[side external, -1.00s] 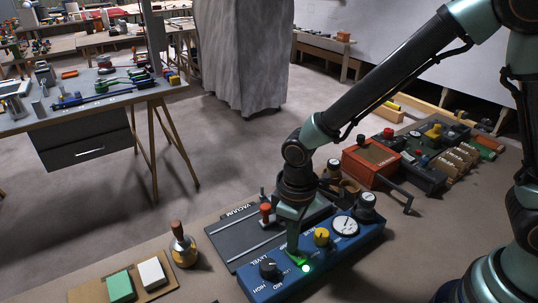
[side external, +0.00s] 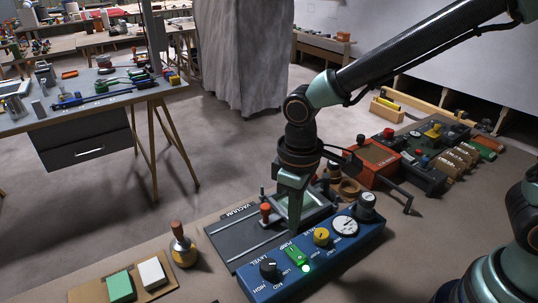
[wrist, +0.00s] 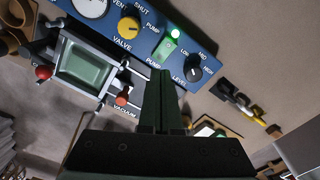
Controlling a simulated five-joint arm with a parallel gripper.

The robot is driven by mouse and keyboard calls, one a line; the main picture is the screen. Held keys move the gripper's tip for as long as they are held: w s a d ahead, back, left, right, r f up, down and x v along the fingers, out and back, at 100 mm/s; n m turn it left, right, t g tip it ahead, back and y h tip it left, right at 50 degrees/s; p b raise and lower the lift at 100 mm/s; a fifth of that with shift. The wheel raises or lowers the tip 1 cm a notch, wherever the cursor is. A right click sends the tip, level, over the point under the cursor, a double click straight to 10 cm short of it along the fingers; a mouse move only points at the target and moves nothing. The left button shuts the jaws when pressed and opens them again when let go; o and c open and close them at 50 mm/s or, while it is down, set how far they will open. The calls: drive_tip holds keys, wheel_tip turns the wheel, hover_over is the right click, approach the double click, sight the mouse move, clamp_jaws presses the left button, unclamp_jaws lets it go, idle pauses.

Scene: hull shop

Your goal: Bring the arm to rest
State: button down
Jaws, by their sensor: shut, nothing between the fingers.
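My gripper (side external: 294,229) is shut and empty, pointing down above the back edge of the blue control panel (side external: 352,246). It also shows in the wrist view (wrist: 160,72), its fingers together below the green pump switch (wrist: 167,46). The panel carries a lit green lamp (side external: 306,268), a black level knob (side external: 269,268), a yellow valve knob (side external: 321,237) and a white dial gauge (side external: 345,226). The fingertips look apart from the switch. Behind the panel is the grey vacuum plate (side external: 222,243) with a red-topped knob (side external: 265,209).
A wooden-handled bottle (side external: 182,245) and a board with green and white blocks (side external: 120,287) stand at the left. An orange box (side external: 374,160) with a black lever is to the right of my gripper. The open space above the bench is clear.

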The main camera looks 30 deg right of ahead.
drive_tip(key=shift+r, duration=0.15)
drive_tip(key=s+d+r+m+t, duration=0.1)
drive_tip(key=d+r+m+t, duration=0.1)
drive_tip(key=d+r, duration=0.4)
drive_tip(key=s+d+r+m+t, duration=0.2)
drive_tip(key=d+r, duration=0.4)
drive_tip(key=d, duration=0.6)
drive_tip(key=shift+d+r+m+t, duration=0.15)
drive_tip(key=shift+m+t, duration=0.65)
drive_tip(key=shift+m, duration=0.2)
